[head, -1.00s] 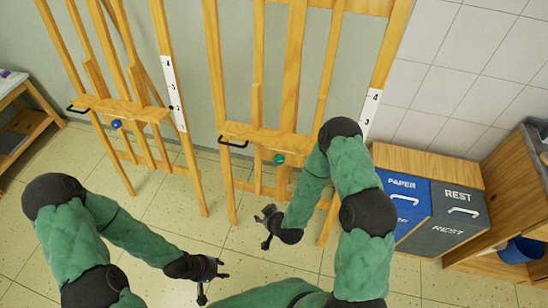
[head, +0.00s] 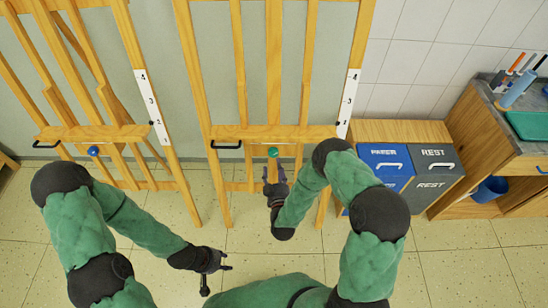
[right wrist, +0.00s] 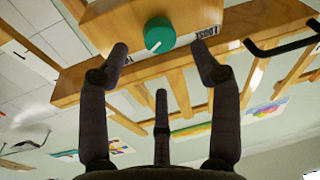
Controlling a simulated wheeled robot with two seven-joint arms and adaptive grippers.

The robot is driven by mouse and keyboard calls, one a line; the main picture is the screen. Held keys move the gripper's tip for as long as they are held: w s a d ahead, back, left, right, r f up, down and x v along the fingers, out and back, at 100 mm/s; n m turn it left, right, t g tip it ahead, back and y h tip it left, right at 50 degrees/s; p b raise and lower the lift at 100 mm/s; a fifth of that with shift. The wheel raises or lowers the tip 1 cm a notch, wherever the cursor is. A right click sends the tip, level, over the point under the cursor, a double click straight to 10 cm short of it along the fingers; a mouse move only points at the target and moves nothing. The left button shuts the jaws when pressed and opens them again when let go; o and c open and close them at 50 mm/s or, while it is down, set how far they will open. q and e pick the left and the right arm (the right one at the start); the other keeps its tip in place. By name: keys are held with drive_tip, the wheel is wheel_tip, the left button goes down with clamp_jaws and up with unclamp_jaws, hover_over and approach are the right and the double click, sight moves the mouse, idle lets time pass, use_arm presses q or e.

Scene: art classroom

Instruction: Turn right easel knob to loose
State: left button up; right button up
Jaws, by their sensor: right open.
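The right easel (head: 190,80) stands ahead in the head view, with a green knob (head: 273,152) under its wooden ledge (head: 235,131). In the right wrist view the green knob (right wrist: 160,33) has a white mark toward its lower left. My right gripper (head: 275,173) is open and empty just below the knob. In the wrist view its fingertips (right wrist: 159,48) are spread to either side of the knob, with no contact visible. My left gripper (head: 217,277) looks open and empty, low over the floor.
A left easel (head: 130,50) with a blue knob (head: 94,150) stands to the left. A black handle (head: 227,145) juts from the right easel's ledge. Blue PAPER (head: 385,160) and grey REST (head: 436,168) bins stand right, beside a wooden cabinet (head: 470,130). The floor between is clear.

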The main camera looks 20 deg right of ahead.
sight(274, 155)
drive_tip(key=shift+w+d+b, duration=0.15)
drive_tip(key=shift+w+d, duration=0.05)
drive_tip(key=shift+w, duration=0.8)
drive_tip(key=shift+w+d+b, duration=0.15)
drive_tip(key=shift+w+b, duration=0.05)
drive_tip(key=shift+w, duration=0.8)
drive_tip(key=shift+w+d+b, duration=0.15)
drive_tip(key=shift+w+d, duration=0.05)
drive_tip(key=shift+w, duration=0.8)
drive_tip(key=c, duration=1.1)
